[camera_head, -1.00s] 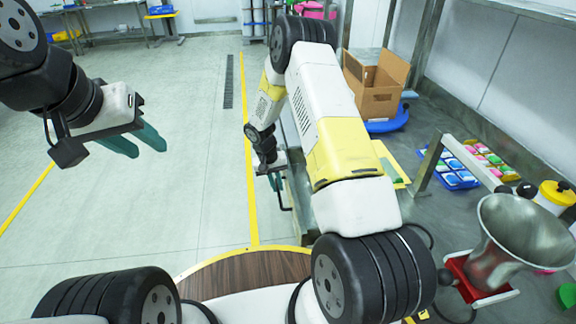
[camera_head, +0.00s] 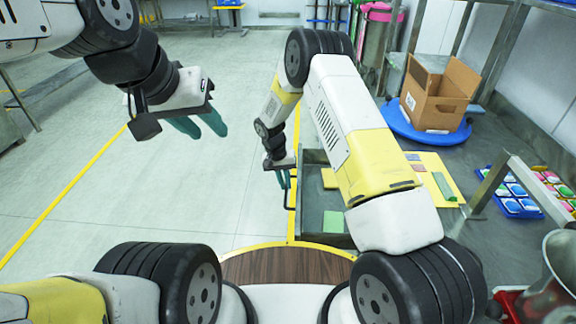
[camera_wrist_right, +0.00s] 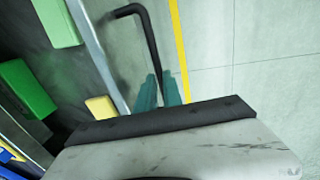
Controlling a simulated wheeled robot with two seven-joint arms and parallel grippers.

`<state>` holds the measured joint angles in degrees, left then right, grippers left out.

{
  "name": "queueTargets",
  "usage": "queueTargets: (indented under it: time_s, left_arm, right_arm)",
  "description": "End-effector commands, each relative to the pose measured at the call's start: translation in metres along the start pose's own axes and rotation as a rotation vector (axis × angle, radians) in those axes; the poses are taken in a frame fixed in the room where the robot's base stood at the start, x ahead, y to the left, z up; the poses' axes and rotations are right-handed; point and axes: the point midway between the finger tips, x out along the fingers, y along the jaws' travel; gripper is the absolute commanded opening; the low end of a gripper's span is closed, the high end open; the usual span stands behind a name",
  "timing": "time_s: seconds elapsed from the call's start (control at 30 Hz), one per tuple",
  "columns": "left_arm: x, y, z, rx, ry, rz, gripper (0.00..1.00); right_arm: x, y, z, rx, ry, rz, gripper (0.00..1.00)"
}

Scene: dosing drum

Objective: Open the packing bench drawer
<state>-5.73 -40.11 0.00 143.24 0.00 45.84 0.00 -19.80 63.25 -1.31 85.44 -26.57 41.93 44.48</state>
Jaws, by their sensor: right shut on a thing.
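The packing bench drawer (camera_head: 311,205) stands out from the bench in the head view, and its grey inside shows. A green block (camera_head: 333,222) lies in it. The right wrist view shows its metal front rim (camera_wrist_right: 88,38) and green blocks (camera_wrist_right: 57,20) behind it. The black bar handle (camera_wrist_right: 150,45) is on the drawer's front. My right gripper (camera_head: 283,180) is shut on this handle; its teal fingertips (camera_wrist_right: 159,90) meet the bar's lower part, and the exact grip is partly hidden. My left gripper (camera_head: 205,122) hangs over the floor, its fingers apart and empty.
The bench carries a cardboard box (camera_head: 435,95) on a blue round base (camera_head: 420,128), a yellow board (camera_head: 440,180), and a blue tray (camera_head: 515,200) of coloured pieces. A metal hopper (camera_head: 555,285) is at the lower right. Floor left of the drawer is clear.

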Motion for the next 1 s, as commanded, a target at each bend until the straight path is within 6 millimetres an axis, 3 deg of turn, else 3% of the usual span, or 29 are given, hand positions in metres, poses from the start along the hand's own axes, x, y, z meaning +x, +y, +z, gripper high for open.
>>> queueTargets:
  time_s: [0.17, 0.2, 0.3, 0.67, 1.0]
  left_arm:
    - [0.000, 0.000, 0.000, 0.000, 0.000, 0.000, 0.36]
    - [0.000, 0.000, 0.000, 0.000, 0.000, 0.000, 0.36]
    - [0.000, 0.000, 0.000, 0.000, 0.000, 0.000, 0.36]
    - [0.000, 0.000, 0.000, 0.000, 0.000, 0.000, 0.36]
    - [0.000, 0.000, 0.000, 0.000, 0.000, 0.000, 0.36]
  right_arm:
    - [0.000, 0.000, 0.000, 0.000, -0.001, 0.000, 0.00]
    - [0.000, 0.000, 0.000, 0.000, 0.000, 0.000, 0.13]
    - [0.000, 0.000, 0.000, 0.000, 0.000, 0.000, 0.32]
    - [-0.003, 0.000, 0.000, 0.000, 0.001, -0.001, 0.33]
    - [-0.056, 0.000, -0.001, 0.000, 0.003, -0.002, 0.33]
